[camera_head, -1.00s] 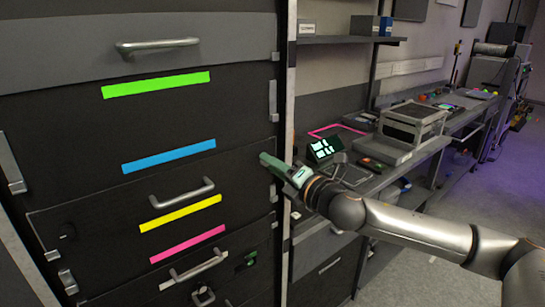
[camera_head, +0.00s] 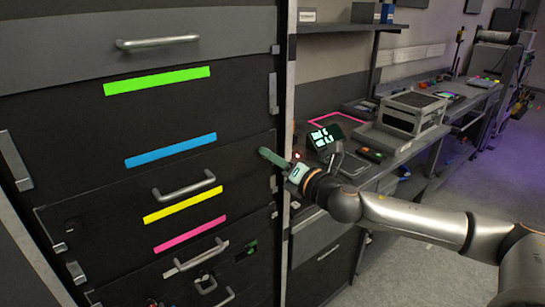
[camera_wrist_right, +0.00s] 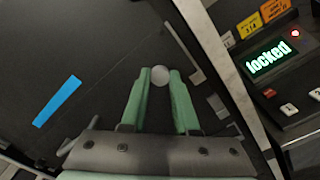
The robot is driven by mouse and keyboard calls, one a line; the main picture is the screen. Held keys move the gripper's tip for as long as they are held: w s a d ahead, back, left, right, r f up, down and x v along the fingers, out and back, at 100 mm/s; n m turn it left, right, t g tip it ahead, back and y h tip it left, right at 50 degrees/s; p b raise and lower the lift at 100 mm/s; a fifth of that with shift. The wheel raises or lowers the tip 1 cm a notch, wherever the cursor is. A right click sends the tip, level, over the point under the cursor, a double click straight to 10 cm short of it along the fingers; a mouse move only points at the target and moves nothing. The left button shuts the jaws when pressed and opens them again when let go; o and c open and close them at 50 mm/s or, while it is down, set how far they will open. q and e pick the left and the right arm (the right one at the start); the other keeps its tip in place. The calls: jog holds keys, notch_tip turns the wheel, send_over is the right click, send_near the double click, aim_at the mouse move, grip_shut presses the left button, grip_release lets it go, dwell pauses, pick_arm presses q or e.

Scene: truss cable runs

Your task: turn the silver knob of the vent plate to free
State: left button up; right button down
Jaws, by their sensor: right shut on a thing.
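The silver knob (camera_wrist_right: 159,75) shows in the right wrist view as a small pale round thing between my green fingertips. It sits near the right edge of a dark panel (camera_wrist_right: 100,55) with a blue strip; I cannot tell for certain that this panel is the vent plate. My right gripper (camera_wrist_right: 158,80) is shut on the knob, a finger on either side. In the head view my right gripper (camera_head: 268,155) is at the right edge of the dark rack, and its fingers hide the knob. My left gripper is not in view.
The rack has bar handles (camera_head: 185,192) and coloured strips (camera_head: 170,150). A post (camera_head: 288,110) borders it on the right. Beside it, a bench holds a lit display (camera_head: 325,137) and a grey box (camera_head: 413,112).

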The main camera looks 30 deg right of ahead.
jog(key=c, duration=0.7)
grip_release()
jog(key=shift+o, duration=0.2)
jog(key=s+d+b, duration=0.1)
jog(key=s+b, duration=0.4)
jog(key=s, duration=0.7)
jog(key=shift+s, duration=0.2)
